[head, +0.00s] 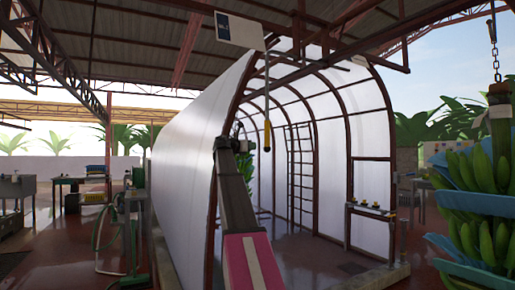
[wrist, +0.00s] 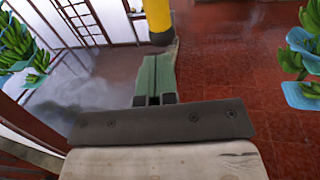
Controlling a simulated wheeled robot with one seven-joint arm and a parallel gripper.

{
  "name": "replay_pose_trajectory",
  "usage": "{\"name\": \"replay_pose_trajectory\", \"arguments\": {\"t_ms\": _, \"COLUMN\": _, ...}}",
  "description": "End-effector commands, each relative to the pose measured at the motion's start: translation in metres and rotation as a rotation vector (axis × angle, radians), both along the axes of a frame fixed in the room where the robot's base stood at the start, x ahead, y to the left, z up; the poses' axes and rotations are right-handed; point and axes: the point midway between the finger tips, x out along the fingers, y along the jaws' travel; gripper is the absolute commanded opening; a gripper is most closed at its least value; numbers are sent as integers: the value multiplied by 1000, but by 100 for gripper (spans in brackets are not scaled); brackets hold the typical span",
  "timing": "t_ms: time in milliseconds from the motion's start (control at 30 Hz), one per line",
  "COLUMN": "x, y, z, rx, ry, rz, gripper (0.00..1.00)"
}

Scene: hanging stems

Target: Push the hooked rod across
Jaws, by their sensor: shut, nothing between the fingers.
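The hooked rod hangs upright under the front arch of the tunnel, a thin pale shaft (head: 266,85) with a yellow grip (head: 267,134) at its lower end. Its top is near the white box, and I cannot make out the hook. My gripper (head: 239,129) is raised just left of the grip in the head view, small and partly hidden by my arm. In the wrist view my gripper (wrist: 162,60) shows green fingers shut together, empty. The yellow grip (wrist: 158,18) stands just beyond the fingertips; I cannot tell whether they touch.
The white-covered tunnel (head: 190,150) has a ladder (head: 301,175) and a small bench (head: 370,211) inside. Green bananas (head: 480,185) with blue sheets hang at right on a chain. Red floor (wrist: 240,75) is open below.

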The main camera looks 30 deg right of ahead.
Motion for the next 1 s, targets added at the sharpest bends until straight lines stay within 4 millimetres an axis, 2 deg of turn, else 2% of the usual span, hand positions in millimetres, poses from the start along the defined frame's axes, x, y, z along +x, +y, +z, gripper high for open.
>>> {"name": "replay_pose_trajectory", "arguments": {"t_ms": 200, "x": -12, "y": 44, "z": -1, "rx": 0, "ry": 0, "rz": 0, "gripper": 0}}
{"name": "replay_pose_trajectory", "arguments": {"t_ms": 400, "x": -17, "y": 70, "z": -1, "rx": 1, "ry": 0, "rz": 0, "gripper": 0}}
{"name": "replay_pose_trajectory", "arguments": {"t_ms": 600, "x": -19, "y": 78, "z": 0, "rx": 0, "ry": 0, "rz": -1, "gripper": 0}}
{"name": "replay_pose_trajectory", "arguments": {"t_ms": 1000, "x": -19, "y": 78, "z": 0, "rx": 0, "ry": 0, "rz": -1, "gripper": 0}}
